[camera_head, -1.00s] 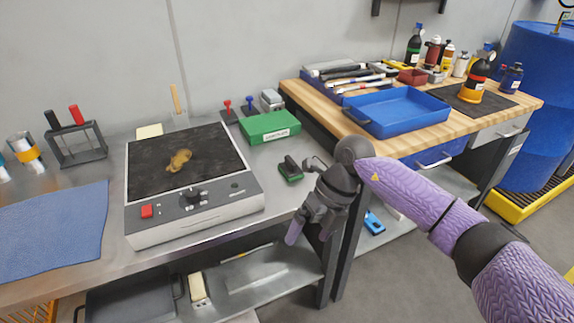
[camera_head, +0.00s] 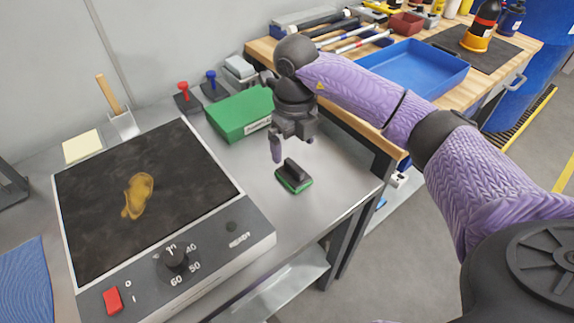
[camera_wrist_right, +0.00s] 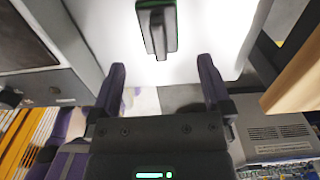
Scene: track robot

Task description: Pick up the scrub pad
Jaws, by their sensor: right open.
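The scrub pad (camera_head: 294,177) has a dark handle on a green base. It lies on the metal table near the table's right edge in the head view. It also shows at the top middle of the right wrist view (camera_wrist_right: 157,27), ahead of the fingers and apart from them. My right gripper (camera_head: 292,147) is open and empty, above and just behind the pad in the head view. Its two fingers show spread in the right wrist view (camera_wrist_right: 163,82). My left gripper is not in view.
A hotplate (camera_head: 243,261) with a brown stain stands left of the pad. A green box (camera_head: 236,112) is behind it. A wooden bench with a blue tray (camera_head: 418,68) is at the right.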

